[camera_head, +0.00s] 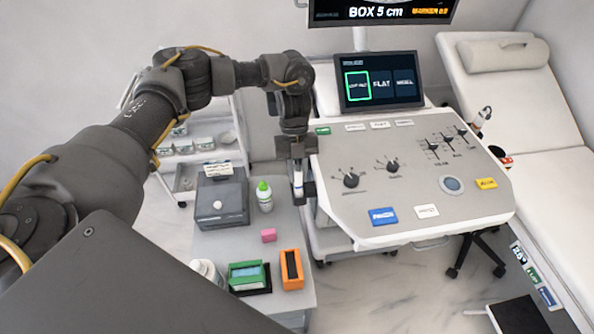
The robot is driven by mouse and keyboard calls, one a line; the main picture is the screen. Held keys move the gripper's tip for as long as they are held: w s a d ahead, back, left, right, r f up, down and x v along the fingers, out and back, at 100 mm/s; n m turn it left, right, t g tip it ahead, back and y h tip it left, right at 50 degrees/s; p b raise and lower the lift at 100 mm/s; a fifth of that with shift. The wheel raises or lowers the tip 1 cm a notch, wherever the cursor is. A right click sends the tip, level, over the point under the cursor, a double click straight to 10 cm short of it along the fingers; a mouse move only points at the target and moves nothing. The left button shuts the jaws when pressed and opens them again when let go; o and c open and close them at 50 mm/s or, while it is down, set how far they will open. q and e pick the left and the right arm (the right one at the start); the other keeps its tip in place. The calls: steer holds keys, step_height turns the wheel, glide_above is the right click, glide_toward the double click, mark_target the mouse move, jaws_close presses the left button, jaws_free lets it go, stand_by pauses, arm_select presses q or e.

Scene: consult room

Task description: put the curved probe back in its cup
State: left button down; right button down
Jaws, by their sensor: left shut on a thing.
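My left gripper (299,190) points down at the left edge of the console (345,218). It is shut on a pale, slim thing (298,180), which seems to be the curved probe. Its curved end cannot be made out, and the fingers hide much of it. No cup shows clearly around or under it. At the console's right edge, a white and dark probe (483,116) stands in a holder, and a red, white and dark holder piece (504,158) sits nearer. I cannot tell which cup belongs to the curved probe. My right gripper is not in view.
A screen (380,82) stands behind the console; a couch (550,135) is at right.

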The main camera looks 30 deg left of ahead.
arm_select(q)
steer(key=c, duration=1.2)
jaws_free()
steer(key=shift+o, duration=0.2)
steer(key=shift+r, duration=0.1)
